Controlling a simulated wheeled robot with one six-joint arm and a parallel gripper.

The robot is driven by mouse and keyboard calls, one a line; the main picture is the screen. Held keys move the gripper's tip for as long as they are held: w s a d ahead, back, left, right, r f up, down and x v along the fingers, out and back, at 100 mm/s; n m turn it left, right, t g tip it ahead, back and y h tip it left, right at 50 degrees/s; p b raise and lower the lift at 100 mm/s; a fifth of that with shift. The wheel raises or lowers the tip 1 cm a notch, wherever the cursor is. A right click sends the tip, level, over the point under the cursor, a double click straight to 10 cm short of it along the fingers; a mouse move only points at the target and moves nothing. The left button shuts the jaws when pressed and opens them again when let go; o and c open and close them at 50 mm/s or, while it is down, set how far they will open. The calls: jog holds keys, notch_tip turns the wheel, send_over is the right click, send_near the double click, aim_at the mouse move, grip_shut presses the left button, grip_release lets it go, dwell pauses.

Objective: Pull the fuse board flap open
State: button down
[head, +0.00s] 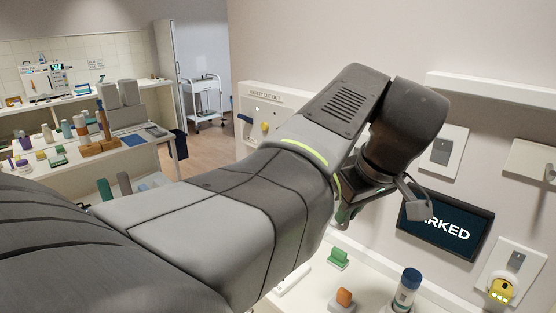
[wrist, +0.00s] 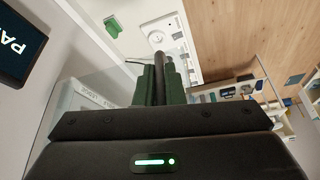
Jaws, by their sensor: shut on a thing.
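In the wrist view my gripper (wrist: 156,82) has its green fingers shut on a dark upright bar (wrist: 162,66), which looks like a handle. A pale box or panel with a small printed label (wrist: 95,95) lies just left of the fingers; it may be the fuse board, but the label is too small to read. How far its flap stands open cannot be told.
A screen (head: 446,228) ending in "RKED" is on the wall right of my gripper. Below lies a white surface with a green block (head: 338,259) and an orange one (head: 344,297). A safety cut-out panel (head: 262,108) is on the wall beyond my arm. A cluttered table stands left.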

jog(key=shift+s+d, duration=0.3)
jog(key=shift+d, duration=0.25)
jog(key=c, duration=1.5)
grip_release()
jog(key=shift+w, duration=0.1)
jog(key=v, duration=1.4)
jog(key=shift+b, duration=0.3)
jog(key=shift+f, duration=0.2)
jog(key=x, duration=1.3)
jog(key=shift+w+a+f+p, duration=0.15)
jog(key=shift+f+p, duration=0.1)
jog(key=shift+p, duration=0.05)
